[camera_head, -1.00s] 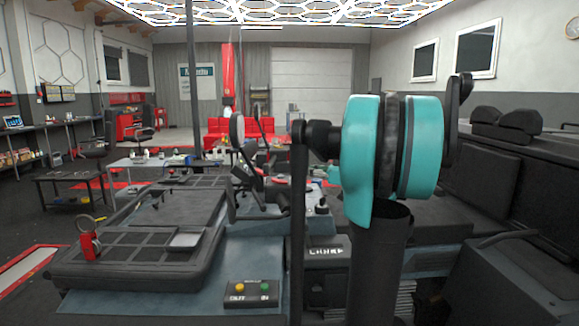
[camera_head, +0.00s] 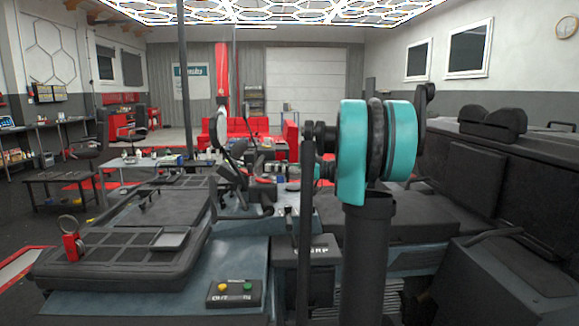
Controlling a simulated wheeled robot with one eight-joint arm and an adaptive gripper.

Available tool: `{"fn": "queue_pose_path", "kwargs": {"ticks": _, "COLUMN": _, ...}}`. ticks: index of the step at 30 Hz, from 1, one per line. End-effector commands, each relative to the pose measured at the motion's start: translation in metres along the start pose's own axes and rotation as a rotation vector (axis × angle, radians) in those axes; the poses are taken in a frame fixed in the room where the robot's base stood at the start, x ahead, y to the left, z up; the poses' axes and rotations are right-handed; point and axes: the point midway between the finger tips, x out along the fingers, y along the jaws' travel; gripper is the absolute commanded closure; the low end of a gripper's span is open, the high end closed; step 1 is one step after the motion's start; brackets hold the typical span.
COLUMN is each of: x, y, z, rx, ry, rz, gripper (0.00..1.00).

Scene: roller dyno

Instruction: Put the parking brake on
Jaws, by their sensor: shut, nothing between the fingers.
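My arm, with its large teal joint, stands right of centre. Its far end reaches left behind a dark upright post, over the dark consoles. I cannot pick out the parking brake lever for certain; dark fittings (camera_head: 247,212) sit below the gripper, and my arm may hide part of that area.
A dark tray panel (camera_head: 110,283) with a red ringed item (camera_head: 73,244) is at left. A dark box (camera_head: 290,258) stands front centre. Dark bodywork (camera_head: 480,165) fills the right.

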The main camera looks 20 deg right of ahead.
Motion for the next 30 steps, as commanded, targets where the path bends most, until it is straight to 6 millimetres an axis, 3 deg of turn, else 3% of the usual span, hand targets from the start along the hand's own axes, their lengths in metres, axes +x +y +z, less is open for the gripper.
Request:
{"fn": "queue_pose_path", "kwargs": {"ticks": 3, "x": 0.02, "y": -0.001, "z": 0.0, "rx": 0.0, "ry": 0.0, "rz": -0.003, "gripper": 1.0}}
{"fn": "queue_pose_path", "kwargs": {"ticks": 9, "x": 0.037, "y": 0.0, "z": 0.0, "rx": 0.0, "ry": 0.0, "rz": 0.0, "gripper": 1.0}}
{"fn": "queue_pose_path", "kwargs": {"ticks": 30, "x": 0.043, "y": -0.005, "z": 0.0, "rx": 0.0, "ry": 0.0, "rz": 0.05, "gripper": 1.0}}
